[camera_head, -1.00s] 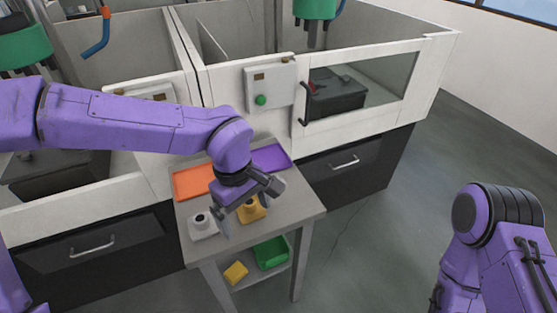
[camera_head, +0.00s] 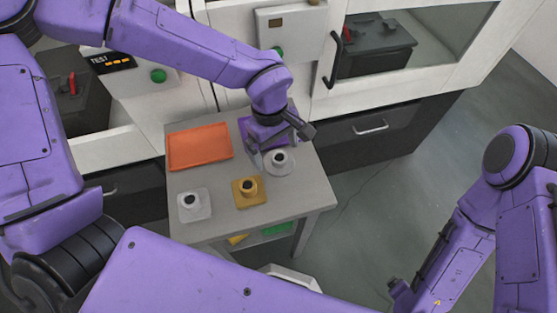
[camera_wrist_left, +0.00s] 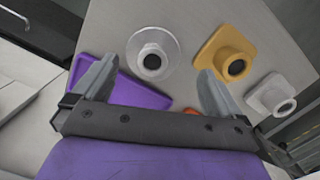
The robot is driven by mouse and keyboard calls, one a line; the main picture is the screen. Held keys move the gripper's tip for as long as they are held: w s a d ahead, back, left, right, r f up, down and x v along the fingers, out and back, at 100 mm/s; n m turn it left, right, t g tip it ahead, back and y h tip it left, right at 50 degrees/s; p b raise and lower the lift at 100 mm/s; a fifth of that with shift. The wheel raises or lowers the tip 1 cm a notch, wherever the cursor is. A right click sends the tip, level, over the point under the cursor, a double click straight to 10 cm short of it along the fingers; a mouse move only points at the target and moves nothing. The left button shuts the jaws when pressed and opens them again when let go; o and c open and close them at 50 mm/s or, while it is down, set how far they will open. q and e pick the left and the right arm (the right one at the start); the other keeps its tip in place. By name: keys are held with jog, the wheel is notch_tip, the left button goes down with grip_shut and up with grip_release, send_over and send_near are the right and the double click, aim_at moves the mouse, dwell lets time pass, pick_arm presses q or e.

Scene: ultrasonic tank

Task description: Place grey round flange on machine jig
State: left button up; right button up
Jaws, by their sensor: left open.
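The grey round flange (camera_head: 280,162), a flat disc with a raised hub and dark bore, lies on the small table beside the purple tray. My left gripper (camera_head: 281,146) is open just above and behind it. In the left wrist view the flange (camera_wrist_left: 153,54) lies ahead of the gap between the open fingers (camera_wrist_left: 158,72), and nothing is held. A dark block (camera_head: 375,48) with a red lever sits behind the right machine's window; I cannot tell whether it is the jig. A dark end piece of my right arm (camera_head: 400,291) shows low at right, its fingers unclear.
A yellow square flange (camera_head: 240,200) and a grey square flange (camera_head: 183,213) stand left of the round one. An orange tray (camera_head: 200,147) and purple tray (camera_head: 246,128) lie at the table's back. A similar dark block (camera_head: 88,112) sits in the left machine.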

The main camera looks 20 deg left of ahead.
aim_at(279, 158)
pick_arm(q)
jog(key=f, duration=0.3)
jog(key=w+f, duration=0.1)
jog(key=shift+w+d+f, duration=0.1)
jog(key=shift+d+f, duration=0.2)
jog(key=shift+d, duration=0.1)
jog(key=shift+s+r, duration=0.1)
jog(key=shift+s, duration=0.2)
jog(key=c, duration=1.1)
